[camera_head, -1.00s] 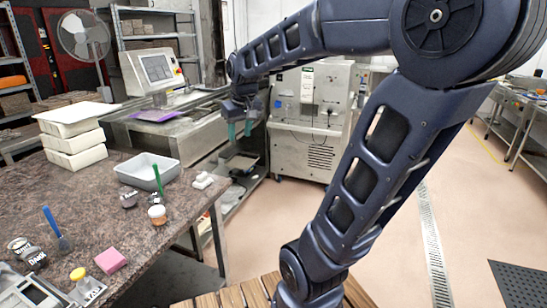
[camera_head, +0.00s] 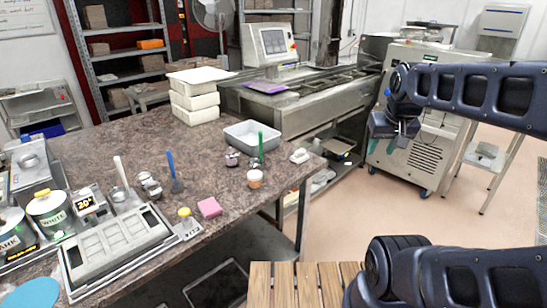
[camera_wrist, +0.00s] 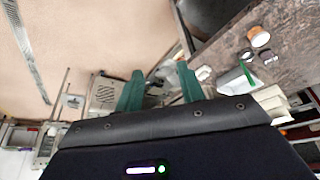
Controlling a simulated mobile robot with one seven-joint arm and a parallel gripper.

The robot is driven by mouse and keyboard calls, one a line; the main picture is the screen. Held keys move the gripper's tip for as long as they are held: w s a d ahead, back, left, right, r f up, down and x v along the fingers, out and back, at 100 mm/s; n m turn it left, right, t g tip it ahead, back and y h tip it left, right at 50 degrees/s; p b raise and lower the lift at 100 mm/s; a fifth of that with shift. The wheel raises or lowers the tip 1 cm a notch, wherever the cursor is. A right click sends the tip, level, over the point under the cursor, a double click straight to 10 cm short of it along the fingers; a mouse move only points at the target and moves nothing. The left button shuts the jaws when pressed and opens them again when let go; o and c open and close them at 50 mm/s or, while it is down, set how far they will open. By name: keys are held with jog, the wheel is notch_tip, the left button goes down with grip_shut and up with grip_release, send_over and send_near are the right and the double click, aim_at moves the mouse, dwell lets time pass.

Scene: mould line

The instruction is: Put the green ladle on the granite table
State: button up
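An upright green handle (camera_head: 261,143), which looks like the green ladle's, stands on the granite table (camera_head: 130,143) just in front of the grey tray. Its lower end is hard to make out beside small dark metallic pieces. The green handle also shows in the wrist view (camera_wrist: 248,74). My gripper (camera_head: 403,138) hangs over the floor, right of the table and well apart from the handle. In the wrist view its two teal fingers (camera_wrist: 159,88) are spread with nothing between them.
A grey tray (camera_head: 252,135), white stacked boxes (camera_head: 195,102), an orange-and-white jar (camera_head: 254,179) and a pink block (camera_head: 210,207) are on the table. A blue-handled tool (camera_head: 171,165) and a white-handled ladle (camera_head: 118,168) stand further left. A steel machine (camera_head: 420,130) is behind my gripper.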

jog(key=w+a+f+n+t, duration=0.1)
jog(key=w+a+f+t, duration=0.1)
jog(key=w, duration=0.6)
jog(key=w+a+f+n+t, duration=0.1)
jog(key=w+a, duration=0.1)
jog(key=w, duration=0.5)
jog(key=n+t+y, duration=0.5)
jog(key=t+y, duration=0.2)
jog(key=y, duration=0.4)
send_near(261, 143)
jog(key=x, duration=1)
jog(key=shift+w+a, duration=0.15)
jog(key=shift+w, duration=0.25)
grip_shut()
